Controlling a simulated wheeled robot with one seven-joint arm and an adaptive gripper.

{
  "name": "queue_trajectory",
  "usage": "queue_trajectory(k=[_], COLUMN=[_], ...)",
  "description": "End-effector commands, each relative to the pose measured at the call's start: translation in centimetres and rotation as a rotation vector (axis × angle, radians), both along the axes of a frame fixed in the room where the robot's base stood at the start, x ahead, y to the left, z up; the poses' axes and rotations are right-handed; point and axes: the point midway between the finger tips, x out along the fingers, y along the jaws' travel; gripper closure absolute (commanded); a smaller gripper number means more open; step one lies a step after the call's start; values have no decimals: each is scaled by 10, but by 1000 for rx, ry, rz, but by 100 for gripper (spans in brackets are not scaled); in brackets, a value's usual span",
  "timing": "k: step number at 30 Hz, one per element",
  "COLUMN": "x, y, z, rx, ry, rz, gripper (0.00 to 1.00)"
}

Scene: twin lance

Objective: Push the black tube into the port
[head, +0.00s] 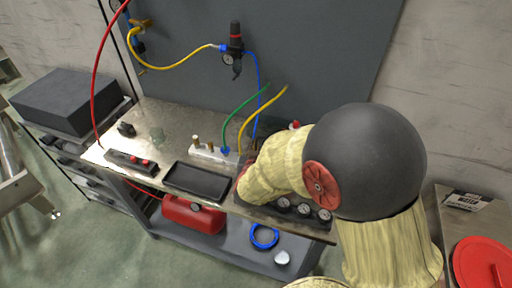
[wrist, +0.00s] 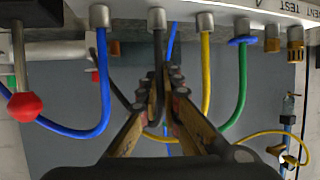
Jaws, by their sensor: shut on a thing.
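In the wrist view the black tube (wrist: 158,55) rises from between my fingers to a silver port (wrist: 157,19) on the pale manifold block. Its upper end meets the port's mouth; I cannot tell how deep it sits. Below, the tube bends in a loop and runs off to the left. My gripper (wrist: 168,85) is shut on the black tube a short way below the port. In the head view my own arm covers the gripper and most of the work spot.
Blue (wrist: 104,75), yellow (wrist: 207,70) and green (wrist: 242,90) tubes hang from neighbouring fittings, close to my fingers. A red knob (wrist: 24,106) sits at the left. In the head view, a black tray (head: 197,182) lies on the bench (head: 165,115), and a regulator (head: 234,48) hangs on the panel.

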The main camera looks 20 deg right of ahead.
Motion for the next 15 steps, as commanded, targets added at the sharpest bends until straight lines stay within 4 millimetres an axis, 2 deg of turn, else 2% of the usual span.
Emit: queue_trajectory(k=[15], x=[0], y=[0], z=[-13], rx=[-1], ry=[0], rz=[0], gripper=[100])
